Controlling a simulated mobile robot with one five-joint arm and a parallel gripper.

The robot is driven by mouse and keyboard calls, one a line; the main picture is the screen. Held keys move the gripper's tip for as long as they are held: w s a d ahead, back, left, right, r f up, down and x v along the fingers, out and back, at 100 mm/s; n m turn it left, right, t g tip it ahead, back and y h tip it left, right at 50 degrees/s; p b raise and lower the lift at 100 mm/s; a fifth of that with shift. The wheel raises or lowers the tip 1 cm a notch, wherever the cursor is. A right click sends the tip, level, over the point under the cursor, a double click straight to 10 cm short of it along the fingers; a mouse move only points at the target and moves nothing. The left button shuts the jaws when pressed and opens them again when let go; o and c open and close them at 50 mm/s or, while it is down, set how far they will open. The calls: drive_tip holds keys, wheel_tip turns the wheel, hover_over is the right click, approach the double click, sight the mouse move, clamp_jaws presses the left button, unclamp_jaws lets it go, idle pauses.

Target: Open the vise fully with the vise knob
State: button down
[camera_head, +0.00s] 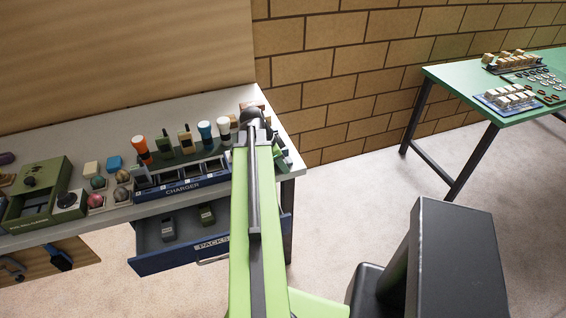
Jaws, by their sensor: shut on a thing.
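My gripper (254,118) is a dark, rounded end at the tip of my green arm, over the right end of the grey workbench. Its fingers point down and away and are mostly hidden behind the wrist. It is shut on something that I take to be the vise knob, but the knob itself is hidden. The vise cannot be made out clearly. Small grey-green parts (284,156) show just right of my arm at the bench corner and may belong to it. How far its jaws are apart cannot be seen.
The workbench (110,120) holds a blue charger rack (185,187), several coloured-top tools behind it and a green box (38,190). Below, a blue drawer (165,260) stands open with two packs.

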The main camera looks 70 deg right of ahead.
drive_tip(key=shift+w+a+f+g+h+b, duration=0.1)
drive_tip(key=shift+w+f+g+h+b, duration=0.15)
drive_tip(key=shift+g+h+b, duration=0.5)
drive_tip(key=shift+s+r, duration=0.1)
drive_tip(key=shift+r, duration=0.1)
drive_tip(key=c, duration=1.1)
unclamp_jaws()
drive_tip(key=shift+r, duration=0.1)
